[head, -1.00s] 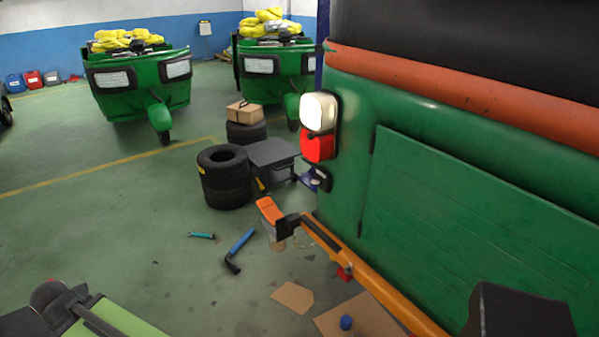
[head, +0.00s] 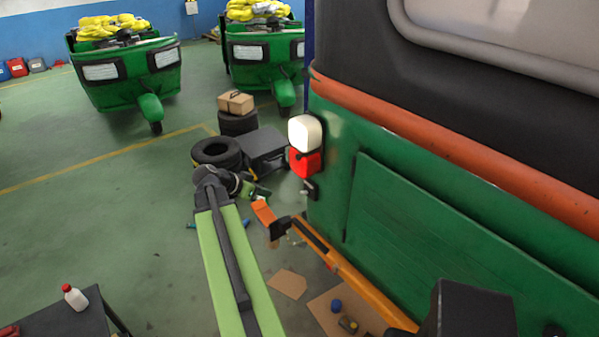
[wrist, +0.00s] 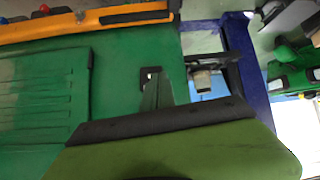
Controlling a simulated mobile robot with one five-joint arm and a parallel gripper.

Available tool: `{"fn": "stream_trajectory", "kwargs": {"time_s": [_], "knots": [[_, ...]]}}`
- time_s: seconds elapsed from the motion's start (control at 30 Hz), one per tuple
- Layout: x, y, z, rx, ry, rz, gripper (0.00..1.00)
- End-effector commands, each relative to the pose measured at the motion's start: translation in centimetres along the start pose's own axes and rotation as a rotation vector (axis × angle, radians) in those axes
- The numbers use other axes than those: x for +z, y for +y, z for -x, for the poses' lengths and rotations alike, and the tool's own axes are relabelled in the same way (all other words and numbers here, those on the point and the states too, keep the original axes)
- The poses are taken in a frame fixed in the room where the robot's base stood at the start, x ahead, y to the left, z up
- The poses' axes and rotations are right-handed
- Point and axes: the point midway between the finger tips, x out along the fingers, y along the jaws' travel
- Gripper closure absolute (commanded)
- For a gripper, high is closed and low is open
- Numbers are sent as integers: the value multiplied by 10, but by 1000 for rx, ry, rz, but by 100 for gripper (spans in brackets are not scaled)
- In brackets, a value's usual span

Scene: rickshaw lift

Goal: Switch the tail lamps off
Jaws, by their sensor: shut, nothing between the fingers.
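The tail lamps are on the rear corner of the green rickshaw in the head view, a white lamp (head: 305,133) above a red lamp (head: 305,163). Both look bright, but I cannot tell for sure whether they are lit. A small dark switch plate (head: 310,190) with a pale lever sits just below them. In the wrist view a black plate with a pale toggle (wrist: 149,77) shows on the green panel, just beyond my fingertips. My gripper (head: 264,194) is shut and empty, left of the switch plate in the head view, with a gap between. Its fingers (wrist: 156,84) partly cover the plate's surroundings.
An orange beam (head: 345,270) runs along the rickshaw's lower edge, below my gripper. Stacked tires (head: 217,153) and a grey cart (head: 260,148) stand behind my arm. A dark table (head: 60,318) with a bottle (head: 74,297) is at lower left. Open floor lies left.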

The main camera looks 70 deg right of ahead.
Motion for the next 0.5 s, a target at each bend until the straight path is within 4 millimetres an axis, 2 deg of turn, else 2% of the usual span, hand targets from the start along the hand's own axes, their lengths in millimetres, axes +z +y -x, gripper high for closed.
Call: {"fn": "stream_trajectory", "kwargs": {"time_s": [0.03,0.13,0.5], "knots": [[-27,12,-6,26,27,-59,100],[-48,26,-18,51,65,-128,100],[-51,29,-23,56,73,-145,100]]}}
